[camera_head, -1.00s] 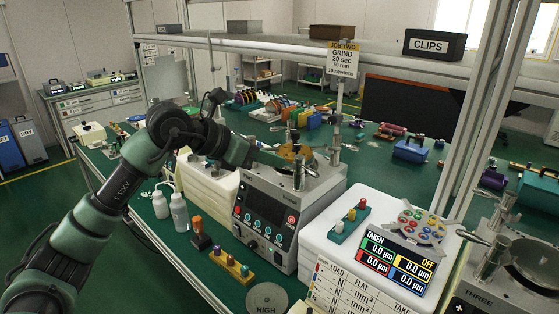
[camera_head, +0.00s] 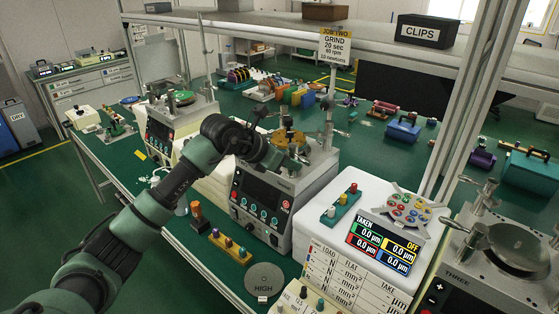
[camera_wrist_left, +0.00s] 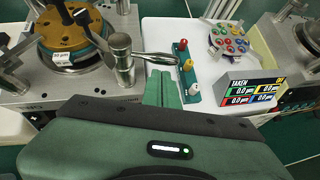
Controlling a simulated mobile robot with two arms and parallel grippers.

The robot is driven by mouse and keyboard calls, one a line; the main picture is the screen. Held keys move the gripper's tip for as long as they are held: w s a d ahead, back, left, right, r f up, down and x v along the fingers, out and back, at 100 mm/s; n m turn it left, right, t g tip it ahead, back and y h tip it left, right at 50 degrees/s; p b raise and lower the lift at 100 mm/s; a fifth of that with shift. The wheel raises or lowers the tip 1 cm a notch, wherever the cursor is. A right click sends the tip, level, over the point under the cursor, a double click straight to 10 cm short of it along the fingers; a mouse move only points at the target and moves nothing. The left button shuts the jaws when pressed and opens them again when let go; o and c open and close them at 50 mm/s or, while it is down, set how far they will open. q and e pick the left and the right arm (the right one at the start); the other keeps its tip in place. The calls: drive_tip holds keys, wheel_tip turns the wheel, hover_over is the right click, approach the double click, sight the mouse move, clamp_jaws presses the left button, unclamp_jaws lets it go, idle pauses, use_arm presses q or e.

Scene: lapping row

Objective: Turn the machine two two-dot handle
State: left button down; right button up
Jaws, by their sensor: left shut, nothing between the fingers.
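Machine two (camera_head: 262,205) is the grey unit with a dark screen and a row of buttons at the middle of the head view. A brass disc (camera_head: 287,137) sits on its top. A metal post with a lever handle (camera_head: 328,128) stands at the disc's right; in the wrist view the handle (camera_wrist_left: 150,57) points right from its post. I cannot make out dots on it. My left gripper (camera_head: 297,164) is at the machine's top, partly hidden by its own arm. In the wrist view its fingers (camera_wrist_left: 161,88) are shut and empty, just below the handle and seemingly apart from it.
A white unit with a TAKEN display (camera_head: 378,247) and a teal peg block (camera_head: 342,204) stands right of machine two. Machine three (camera_head: 515,247) is at far right. A shelf upright (camera_head: 462,90) rises behind. A yellow peg block (camera_head: 230,248) lies in front.

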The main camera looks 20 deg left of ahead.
use_arm(q)
drive_tip(key=shift+w+d, duration=0.15)
drive_tip(key=shift+w, duration=0.15)
use_arm(e)
drive_tip(key=shift+a+r, duration=0.2)
drive_tip(key=shift+a, duration=0.1)
drive_tip(key=shift+a, duration=0.1)
use_arm(q)
drive_tip(key=shift+w+d+r+b, duration=0.1)
drive_tip(key=shift+w+d+b, duration=0.25)
drive_tip(key=shift+d+b, duration=0.6)
use_arm(e)
wheel_tip(320, 180, down, 2)
drive_tip(key=shift+s+f, duration=0.1)
use_arm(q)
drive_tip(key=shift+a, duration=0.15)
use_arm(e)
drive_tip(key=shift+d, duration=0.25)
